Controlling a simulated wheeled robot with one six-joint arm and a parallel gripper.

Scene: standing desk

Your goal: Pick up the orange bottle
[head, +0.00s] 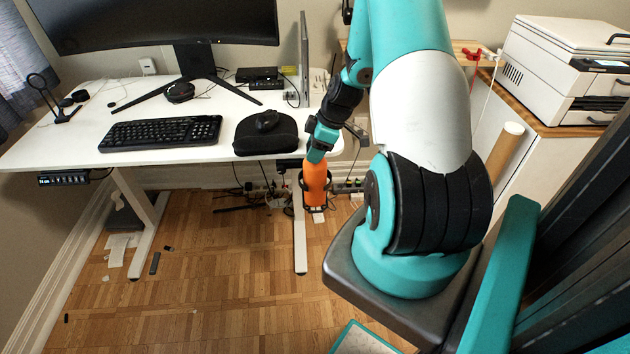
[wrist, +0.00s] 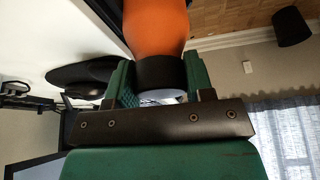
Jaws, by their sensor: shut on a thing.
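The orange bottle (head: 315,185) hangs just past the right front edge of the white desk in the head view, inside or in front of a dark ring-like holder. My gripper (head: 318,147) is above it, at the bottle's top end. In the wrist view the orange bottle (wrist: 157,25) shows its orange body and a dark band near the jaws. My gripper (wrist: 158,80) has its green fingers on both sides of that dark band, shut on it. Whether the bottle still touches the holder is hard to tell.
The white desk (head: 80,149) carries a keyboard (head: 160,133), a mouse (head: 267,120) on a dark pad and a monitor (head: 160,22). A desk leg (head: 299,235) and cables are close by the bottle. A printer (head: 560,70) stands at right. Wooden floor is open in front.

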